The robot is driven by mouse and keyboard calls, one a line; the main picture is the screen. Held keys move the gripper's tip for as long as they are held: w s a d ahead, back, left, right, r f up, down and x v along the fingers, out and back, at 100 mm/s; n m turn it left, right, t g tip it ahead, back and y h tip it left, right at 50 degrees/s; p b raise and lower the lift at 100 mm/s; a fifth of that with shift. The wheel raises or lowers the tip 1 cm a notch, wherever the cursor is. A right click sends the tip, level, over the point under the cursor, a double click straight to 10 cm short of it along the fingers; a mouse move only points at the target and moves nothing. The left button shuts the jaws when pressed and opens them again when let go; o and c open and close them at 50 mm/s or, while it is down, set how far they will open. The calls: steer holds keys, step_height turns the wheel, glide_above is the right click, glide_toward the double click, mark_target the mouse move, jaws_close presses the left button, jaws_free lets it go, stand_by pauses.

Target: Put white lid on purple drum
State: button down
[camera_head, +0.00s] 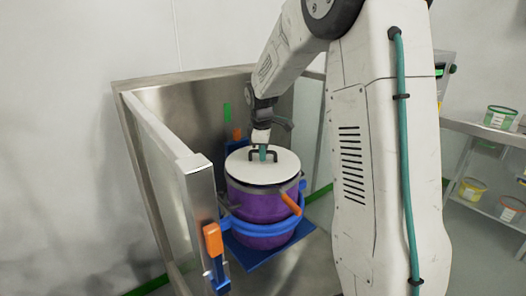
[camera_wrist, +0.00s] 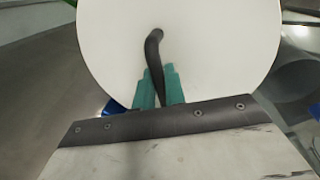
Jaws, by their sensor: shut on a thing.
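The white lid (camera_head: 262,165) is a round disc with a dark handle (camera_wrist: 154,50) on top. It lies over the mouth of the purple drum (camera_head: 262,204) and looks about level; I cannot tell whether it is fully seated. My gripper (camera_head: 263,153) is above the lid, its teal fingers shut on the handle. In the wrist view the lid (camera_wrist: 205,45) fills the upper middle, with my teal fingertips (camera_wrist: 158,85) at the handle. The drum is hidden under the lid in the wrist view.
The drum stands in a blue ring holder (camera_head: 268,230) inside a steel enclosure (camera_head: 190,95). An orange lever (camera_head: 291,204) juts out at the drum's front right, and an orange-and-blue latch (camera_head: 213,242) is at the enclosure's edge. Shelves with tubs (camera_head: 500,117) stand at the right.

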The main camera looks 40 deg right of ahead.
mark_target(263, 164)
steer(key=shift+f, duration=0.6)
steer(key=c, duration=1.4)
jaws_free()
steer(key=r, duration=0.5)
steer(key=s+a+r, duration=0.1)
steer(key=r, duration=0.1)
steer(key=shift+s+r, duration=0.1)
steer(key=shift+r, duration=0.25)
